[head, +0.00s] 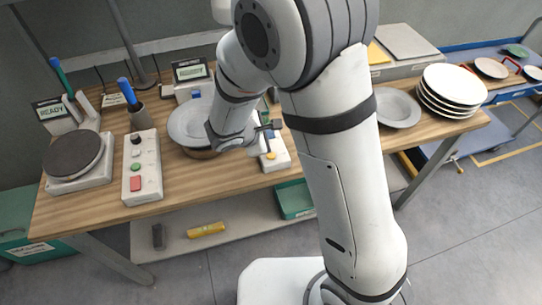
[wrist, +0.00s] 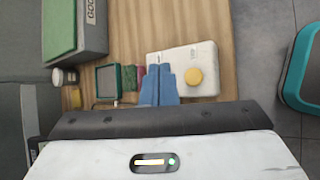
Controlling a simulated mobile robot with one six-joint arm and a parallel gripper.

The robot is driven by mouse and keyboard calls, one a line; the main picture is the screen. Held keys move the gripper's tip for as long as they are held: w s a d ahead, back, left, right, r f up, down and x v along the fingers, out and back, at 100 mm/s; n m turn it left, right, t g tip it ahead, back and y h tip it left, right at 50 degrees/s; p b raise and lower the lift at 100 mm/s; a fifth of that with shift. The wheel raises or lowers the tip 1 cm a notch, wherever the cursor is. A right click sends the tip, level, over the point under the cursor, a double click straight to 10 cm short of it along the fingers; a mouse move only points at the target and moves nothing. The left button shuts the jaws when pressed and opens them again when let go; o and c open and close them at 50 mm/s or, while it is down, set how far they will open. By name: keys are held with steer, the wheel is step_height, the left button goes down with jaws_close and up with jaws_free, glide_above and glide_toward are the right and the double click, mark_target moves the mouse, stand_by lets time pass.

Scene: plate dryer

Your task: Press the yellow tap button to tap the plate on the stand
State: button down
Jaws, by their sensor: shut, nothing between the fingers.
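The yellow tap button (wrist: 194,77) sits on a white box (wrist: 208,56) in the wrist view. It also shows in the head view (head: 271,155), just below my gripper. My gripper (wrist: 158,82) is shut and empty, its blue fingers overlapping the box's left part, left of the button. In the head view my gripper (head: 269,132) is over the box, beside the plate. I cannot tell the exact gap to the button. The grey plate (head: 181,124) rests on a round stand (head: 200,154), partly hidden by my arm.
A white control box (head: 142,165) with several buttons stands left of the plate, next to a round dark hotplate (head: 74,154). A stack of white plates (head: 452,83) and a grey plate (head: 398,108) are on the right. A sponge (wrist: 128,77) lies near my fingers.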

mark_target(269, 157)
step_height(269, 157, down, 6)
steer(key=b, duration=0.3)
steer(key=shift+r, duration=0.25)
steer(key=shift+f+b, duration=0.4)
steer(key=shift+b, duration=0.3)
stand_by(1.0)
steer(key=shift+f+b, duration=0.4)
steer(key=shift+b, duration=0.25)
steer(key=shift+f+b, duration=0.4)
steer(key=shift+b, duration=0.2)
stand_by(0.5)
steer(key=shift+r, duration=0.1)
steer(key=shift+r+p, duration=0.5)
steer(key=shift+r, duration=0.3)
